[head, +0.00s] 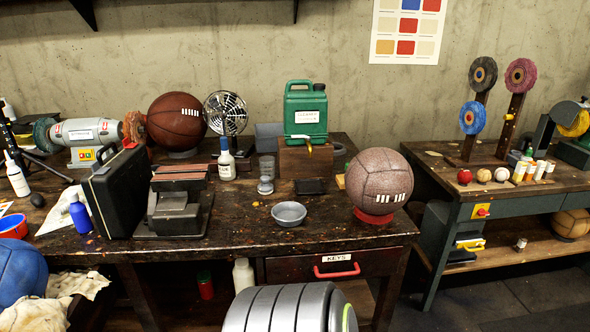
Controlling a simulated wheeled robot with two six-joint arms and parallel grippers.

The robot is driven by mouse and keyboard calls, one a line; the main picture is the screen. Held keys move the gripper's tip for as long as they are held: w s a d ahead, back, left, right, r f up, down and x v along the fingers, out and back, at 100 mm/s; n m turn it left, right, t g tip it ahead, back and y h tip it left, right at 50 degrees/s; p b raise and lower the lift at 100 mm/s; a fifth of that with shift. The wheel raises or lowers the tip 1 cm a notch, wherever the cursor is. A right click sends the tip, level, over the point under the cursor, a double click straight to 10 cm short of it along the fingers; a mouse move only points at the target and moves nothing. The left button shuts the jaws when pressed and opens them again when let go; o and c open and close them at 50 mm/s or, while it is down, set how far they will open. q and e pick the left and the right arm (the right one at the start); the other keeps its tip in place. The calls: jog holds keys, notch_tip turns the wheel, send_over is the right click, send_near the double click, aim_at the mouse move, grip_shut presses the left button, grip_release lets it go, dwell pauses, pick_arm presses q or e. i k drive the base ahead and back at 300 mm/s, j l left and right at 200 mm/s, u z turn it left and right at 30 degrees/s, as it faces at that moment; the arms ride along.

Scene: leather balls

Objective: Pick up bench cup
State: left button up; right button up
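No object is marked as the bench cup, and I cannot tell for sure which vessel it is. A small grey bowl-shaped cup (289,214) stands upright near the front of the wooden workbench (245,236), left of a brown ball. Its inside looks empty. A grey tumbler-like vessel (266,167) stands further back, beside the wooden block under the green jug. A small grey lidded item (265,186) sits just in front of the tumbler. Neither of my grippers shows in the head view.
A brown ball (379,181) on a red ring stands right of the bowl. A white bottle (226,160), a green jug (305,112) and a black case (117,190) stand around. A drawer with a red handle (337,270) is below. Bench top around the bowl is mostly clear.

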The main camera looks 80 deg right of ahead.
aim_at(267, 163)
jog(key=z, duration=2.55)
